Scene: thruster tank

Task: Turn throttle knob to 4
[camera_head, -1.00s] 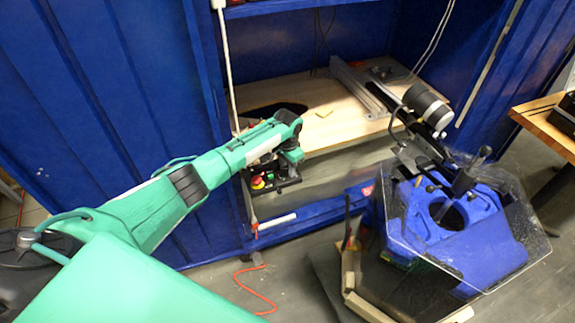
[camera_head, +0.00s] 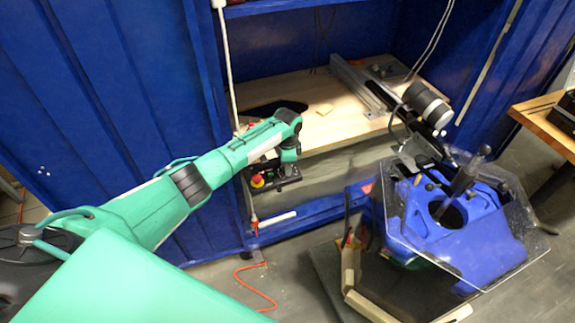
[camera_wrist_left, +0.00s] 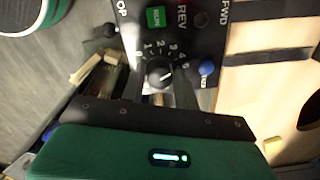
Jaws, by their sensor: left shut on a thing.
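The throttle knob (camera_wrist_left: 159,75) is a round black knob with a white pointer mark, on a black control panel with a printed number scale around it. The pointer leans up and right, toward the 4 and 5 side; its exact number is hard to tell. My left gripper (camera_wrist_left: 160,88) is shut on the knob, with one dark finger on each side. In the head view, the dark control box (camera_head: 272,180) with a red and yellow button sits at the bench's front left edge. My left arm hides the knob there. My right gripper is not in view.
The panel has a green RUN button (camera_wrist_left: 156,17) and a blue button (camera_wrist_left: 207,68) near the knob. A wooden bench (camera_head: 350,128) stands inside the blue cabinet. A blue machine with a clear sheet (camera_head: 520,210) stands at right. A red cable (camera_head: 250,290) lies on the floor.

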